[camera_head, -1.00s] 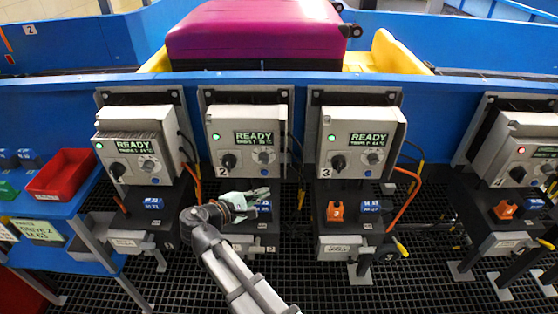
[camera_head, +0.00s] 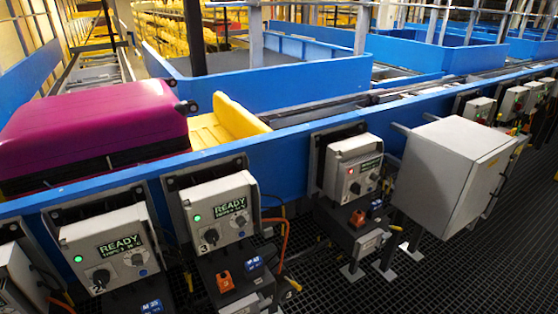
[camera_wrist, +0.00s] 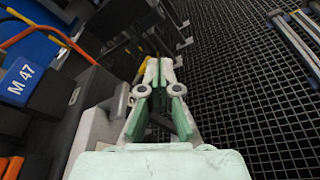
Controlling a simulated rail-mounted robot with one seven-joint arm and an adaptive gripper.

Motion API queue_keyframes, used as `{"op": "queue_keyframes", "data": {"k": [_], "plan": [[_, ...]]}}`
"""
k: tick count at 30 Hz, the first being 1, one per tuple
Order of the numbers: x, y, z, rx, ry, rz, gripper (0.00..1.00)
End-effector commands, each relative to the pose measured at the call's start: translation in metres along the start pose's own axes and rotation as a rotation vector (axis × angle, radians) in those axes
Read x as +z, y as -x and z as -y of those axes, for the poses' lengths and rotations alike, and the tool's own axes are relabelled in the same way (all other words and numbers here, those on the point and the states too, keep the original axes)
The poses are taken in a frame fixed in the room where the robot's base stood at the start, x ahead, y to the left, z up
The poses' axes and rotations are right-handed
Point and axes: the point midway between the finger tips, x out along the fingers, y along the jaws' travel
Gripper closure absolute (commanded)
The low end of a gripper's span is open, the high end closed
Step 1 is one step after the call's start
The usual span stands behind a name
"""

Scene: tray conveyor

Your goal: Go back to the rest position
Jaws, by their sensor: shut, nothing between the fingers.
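My gripper (camera_wrist: 159,68) shows only in the wrist view, its pale green fingers together and empty. It is above the dark grated floor, beside a grey part of a station. A blue block marked M 47 (camera_wrist: 22,82) is to its left in the wrist view. My arm and gripper are out of the head view.
The head view shows control boxes 2 (camera_head: 107,252) and 3 (camera_head: 217,212) reading READY with green lights. A box with a red light (camera_head: 354,168) and a large grey cabinet (camera_head: 450,175) stand further right. A purple suitcase (camera_head: 95,125) lies by the yellow tray (camera_head: 238,120). Grated floor lies in front.

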Motion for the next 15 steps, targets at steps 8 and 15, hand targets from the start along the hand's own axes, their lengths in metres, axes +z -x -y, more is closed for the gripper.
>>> {"op": "queue_keyframes", "data": {"k": [8,15], "plan": [[-0.005,-0.087,0.148,-0.508,-0.1,-0.055,1.0],[-0.004,-0.099,0.265,-0.957,-0.286,-0.06,1.0]]}}
